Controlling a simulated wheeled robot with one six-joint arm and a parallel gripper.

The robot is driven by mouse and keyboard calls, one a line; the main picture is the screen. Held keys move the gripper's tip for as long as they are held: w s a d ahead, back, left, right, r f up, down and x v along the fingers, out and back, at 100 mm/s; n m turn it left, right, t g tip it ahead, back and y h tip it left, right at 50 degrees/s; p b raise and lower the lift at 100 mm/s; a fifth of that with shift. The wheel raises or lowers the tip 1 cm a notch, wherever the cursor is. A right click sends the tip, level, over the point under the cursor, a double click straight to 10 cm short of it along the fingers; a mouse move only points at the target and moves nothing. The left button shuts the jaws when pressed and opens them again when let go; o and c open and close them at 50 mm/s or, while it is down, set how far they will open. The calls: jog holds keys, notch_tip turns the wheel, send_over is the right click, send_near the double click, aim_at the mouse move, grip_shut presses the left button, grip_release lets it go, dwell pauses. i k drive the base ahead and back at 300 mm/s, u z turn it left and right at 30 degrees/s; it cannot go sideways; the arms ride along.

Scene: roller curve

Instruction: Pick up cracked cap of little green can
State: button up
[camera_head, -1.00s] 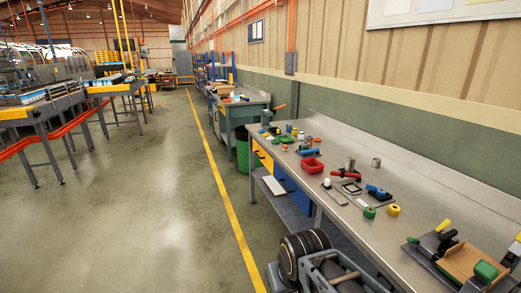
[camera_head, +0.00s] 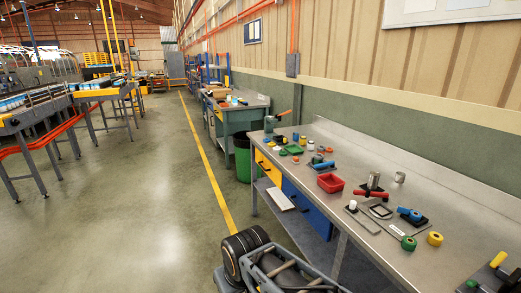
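I cannot make out a little green can or a cracked cap for certain. Several small items stand on the grey workbench (camera_head: 450,205) at right. Among them are a round green piece (camera_head: 408,243) beside a yellow ring-like piece (camera_head: 435,238) near the front edge. A shallow green tray (camera_head: 293,149) lies farther back, near small white and yellow containers (camera_head: 310,145). Another dark green piece (camera_head: 472,284) is cut off at the lower right edge. These are too small to show any crack. My gripper is not in view.
A red bin (camera_head: 330,183), a red-handled tool (camera_head: 371,194), a blue-topped tool (camera_head: 410,214) and a grey cylinder (camera_head: 399,177) crowd the bench. A green waste bin (camera_head: 243,158) stands beyond its far end. The floor (camera_head: 130,200) left of the yellow line is clear.

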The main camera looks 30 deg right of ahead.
aim_at(318, 156)
jog(key=z, duration=0.15)
jog(key=i, duration=2)
jog(key=z, duration=1.2)
jog(key=i, duration=1.1)
jog(key=z, duration=1.3)
jog(key=i, duration=0.4)
jog(key=z, duration=0.3)
